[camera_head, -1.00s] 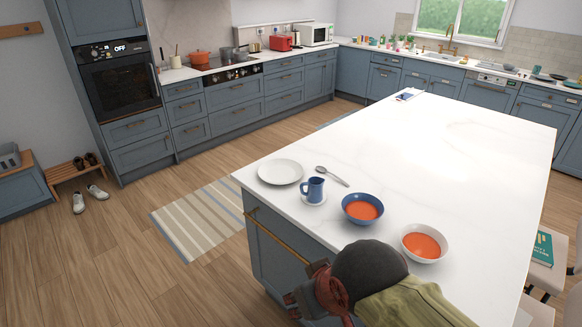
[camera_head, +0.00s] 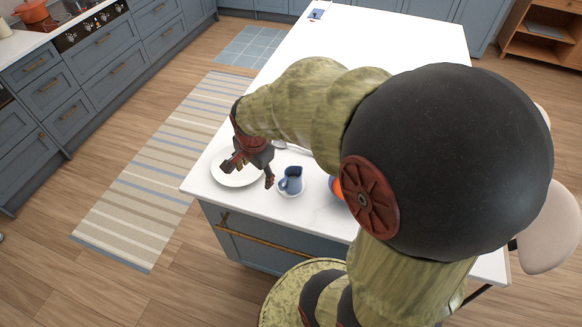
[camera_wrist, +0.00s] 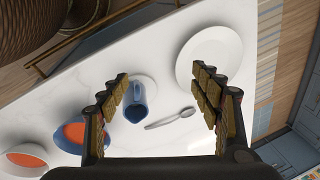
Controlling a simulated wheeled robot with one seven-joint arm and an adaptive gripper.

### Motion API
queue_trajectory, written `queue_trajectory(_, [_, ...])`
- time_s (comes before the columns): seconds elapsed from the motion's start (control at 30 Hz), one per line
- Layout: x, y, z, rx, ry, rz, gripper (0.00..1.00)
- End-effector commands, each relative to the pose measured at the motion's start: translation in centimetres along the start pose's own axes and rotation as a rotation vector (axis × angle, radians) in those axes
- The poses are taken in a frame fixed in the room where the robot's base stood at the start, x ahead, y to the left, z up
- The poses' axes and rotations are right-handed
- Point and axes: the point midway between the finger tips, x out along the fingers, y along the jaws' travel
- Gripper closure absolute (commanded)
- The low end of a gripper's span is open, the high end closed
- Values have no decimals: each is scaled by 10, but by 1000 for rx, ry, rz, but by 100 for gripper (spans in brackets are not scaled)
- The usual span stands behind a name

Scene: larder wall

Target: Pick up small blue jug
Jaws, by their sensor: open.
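The small blue jug (camera_head: 291,180) stands upright on a small white saucer (camera_head: 282,193) near the front edge of the white island. In the wrist view the jug (camera_wrist: 135,104) shows from above, with its dark inside visible, close to the left finger. My gripper (camera_head: 250,172) is open, over the white plate to the left of the jug. In the wrist view my gripper (camera_wrist: 166,95) has its fingers wide apart, with a spoon between them in the picture. Nothing is held.
The white plate (camera_wrist: 210,58) lies beside the jug, and the spoon (camera_wrist: 172,118) lies near both. A blue bowl (camera_wrist: 76,131) and a white bowl (camera_wrist: 22,160), both with orange contents, stand on the jug's other side.

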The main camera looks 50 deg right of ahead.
Motion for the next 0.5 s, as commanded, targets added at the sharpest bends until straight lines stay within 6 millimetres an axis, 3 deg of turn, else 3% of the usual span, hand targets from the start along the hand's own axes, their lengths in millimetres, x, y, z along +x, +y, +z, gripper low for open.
queue_trajectory(0.03, [4, 2, -18, 149, -3, 39, 36])
queue_trajectory(0.2, [38, 15, -57, 552, 9, 106, 36])
queue_trajectory(0.33, [54, 24, -71, 722, 18, 132, 36])
queue_trajectory(0.5, [71, 30, -75, 789, 23, 142, 36])
